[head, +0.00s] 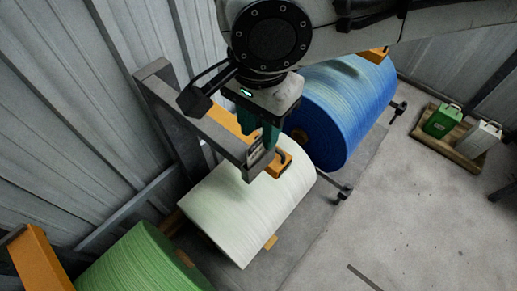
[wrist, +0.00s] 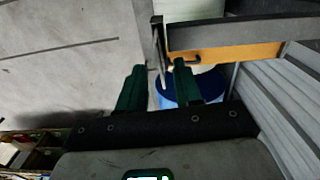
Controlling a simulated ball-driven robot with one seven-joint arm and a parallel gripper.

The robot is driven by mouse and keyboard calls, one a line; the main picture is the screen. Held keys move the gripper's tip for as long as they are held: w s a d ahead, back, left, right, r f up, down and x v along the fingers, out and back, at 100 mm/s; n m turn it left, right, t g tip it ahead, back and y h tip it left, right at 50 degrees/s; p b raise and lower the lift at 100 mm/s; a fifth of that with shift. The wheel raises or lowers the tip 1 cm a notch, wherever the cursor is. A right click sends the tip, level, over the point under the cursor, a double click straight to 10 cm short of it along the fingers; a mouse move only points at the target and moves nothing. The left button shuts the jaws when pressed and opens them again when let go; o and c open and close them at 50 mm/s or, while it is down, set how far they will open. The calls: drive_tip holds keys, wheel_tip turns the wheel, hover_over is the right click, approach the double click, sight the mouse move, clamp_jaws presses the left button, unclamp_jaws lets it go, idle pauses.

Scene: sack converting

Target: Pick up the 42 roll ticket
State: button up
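A small pale ticket (head: 255,153) with dark marks sits at the end of a grey beam (head: 215,135), above the white roll (head: 245,205). The number on it is too small to read. My gripper (head: 262,138) is just above the ticket, pointing down, with its green fingers close to it. In the wrist view the two fingers of my gripper (wrist: 158,72) are apart with a clear gap. A thin pale edge shows beyond that gap; I cannot tell whether it is the ticket.
A blue roll (head: 345,110) lies behind my gripper and a green roll (head: 145,262) at lower left. An orange bar (head: 283,163) runs beside the beam. Open concrete floor lies at lower right.

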sight(258, 141)
drive_tip(key=shift+s+a+f, duration=0.1)
drive_tip(key=shift+f, duration=1.75)
drive_tip(key=shift+c, duration=0.4)
clamp_jaws()
